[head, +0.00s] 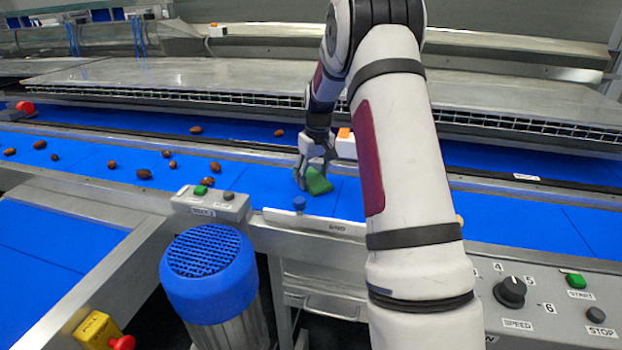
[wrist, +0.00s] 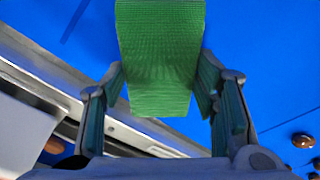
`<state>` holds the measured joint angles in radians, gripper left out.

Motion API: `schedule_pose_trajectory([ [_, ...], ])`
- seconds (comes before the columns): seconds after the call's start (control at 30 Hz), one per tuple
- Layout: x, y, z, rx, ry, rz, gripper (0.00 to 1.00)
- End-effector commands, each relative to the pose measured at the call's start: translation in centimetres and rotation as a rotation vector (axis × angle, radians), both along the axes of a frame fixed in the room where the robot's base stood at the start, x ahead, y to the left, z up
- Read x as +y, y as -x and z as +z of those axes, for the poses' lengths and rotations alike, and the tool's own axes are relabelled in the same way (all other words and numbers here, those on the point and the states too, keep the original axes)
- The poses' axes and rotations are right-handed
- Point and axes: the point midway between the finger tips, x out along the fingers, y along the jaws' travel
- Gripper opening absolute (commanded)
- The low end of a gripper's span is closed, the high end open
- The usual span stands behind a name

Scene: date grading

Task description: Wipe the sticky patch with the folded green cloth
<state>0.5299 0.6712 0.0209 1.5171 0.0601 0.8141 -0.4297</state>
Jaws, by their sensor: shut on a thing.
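The folded green cloth (head: 318,182) is at the blue belt, near its front edge, in the head view. The cloth reaches past the fingertips over the blue belt (wrist: 260,40). I cannot tell whether the cloth touches the belt. I cannot make out the sticky patch in either view.
Several brown dates (head: 144,174) lie on the belt to the left. The belt right of my arm (head: 540,215) looks clear.

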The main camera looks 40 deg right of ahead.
Motion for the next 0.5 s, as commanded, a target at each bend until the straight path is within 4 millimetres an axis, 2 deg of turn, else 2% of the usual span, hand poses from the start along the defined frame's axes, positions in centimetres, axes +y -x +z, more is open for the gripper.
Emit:
schedule_pose_trajectory([
  [0.5,2.6,2.1,-0.1,0.007,-0.004,0.001,0.32],
])
